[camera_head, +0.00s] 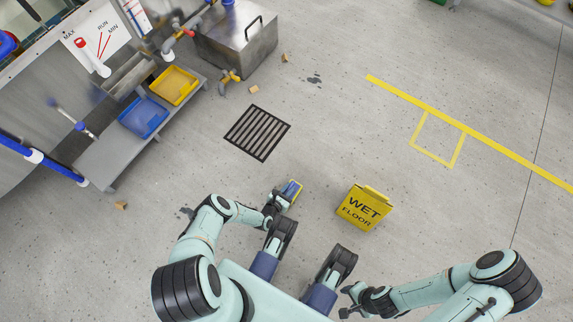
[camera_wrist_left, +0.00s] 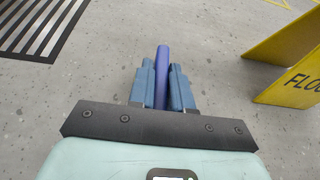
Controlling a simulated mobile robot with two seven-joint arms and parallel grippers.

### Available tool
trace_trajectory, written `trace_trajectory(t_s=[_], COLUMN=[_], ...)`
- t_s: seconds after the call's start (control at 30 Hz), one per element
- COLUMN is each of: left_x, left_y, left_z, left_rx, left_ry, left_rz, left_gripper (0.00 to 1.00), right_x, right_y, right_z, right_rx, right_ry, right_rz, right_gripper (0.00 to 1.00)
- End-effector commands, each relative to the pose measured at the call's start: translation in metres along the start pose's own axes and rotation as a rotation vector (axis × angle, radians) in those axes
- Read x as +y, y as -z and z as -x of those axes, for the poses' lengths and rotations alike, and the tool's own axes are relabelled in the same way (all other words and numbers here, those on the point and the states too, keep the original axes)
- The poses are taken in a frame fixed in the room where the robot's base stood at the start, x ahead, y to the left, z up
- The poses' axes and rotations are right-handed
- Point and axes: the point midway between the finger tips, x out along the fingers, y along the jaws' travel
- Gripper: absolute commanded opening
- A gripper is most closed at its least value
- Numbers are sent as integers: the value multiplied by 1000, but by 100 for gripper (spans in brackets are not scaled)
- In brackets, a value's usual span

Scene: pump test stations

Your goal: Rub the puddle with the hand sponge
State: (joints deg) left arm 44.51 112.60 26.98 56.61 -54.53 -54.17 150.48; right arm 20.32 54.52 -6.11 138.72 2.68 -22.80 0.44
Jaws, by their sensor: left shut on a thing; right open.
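In the left wrist view, the blue fingers of this gripper (camera_wrist_left: 162,85) close on both sides of a blue-violet handle (camera_wrist_left: 162,58). The sponge's underside is hidden, so I cannot tell if it touches the floor. A small dark, broken patch that looks like a puddle (camera_head: 314,79) lies on the grey floor beyond the drain. Another dark spot (camera_head: 187,212) shows beside my left arm. My right gripper (camera_head: 347,300) is open and empty at the lower right.
A yellow wet floor sign (camera_head: 364,207) stands right of the sponge. A black floor drain grate (camera_head: 257,133) lies ahead. A grey bench (camera_head: 103,153) with a blue tray (camera_head: 143,118) and a yellow tray (camera_head: 174,86) is at left. A metal tank (camera_head: 237,45) stands behind. Floor at right is clear.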

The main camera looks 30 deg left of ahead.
Motion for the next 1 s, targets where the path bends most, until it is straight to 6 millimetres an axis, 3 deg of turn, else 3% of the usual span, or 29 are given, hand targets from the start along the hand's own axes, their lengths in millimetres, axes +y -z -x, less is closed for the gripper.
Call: trace_trajectory(t_s=[1.0], left_x=[-70], left_y=[2], left_z=[1], left_rx=[4], left_ry=[5], left_rz=[3], left_gripper=[0], right_x=[0], right_y=[0], right_z=[0], right_rx=[0], right_ry=[0], right_rz=[0], right_gripper=[54])
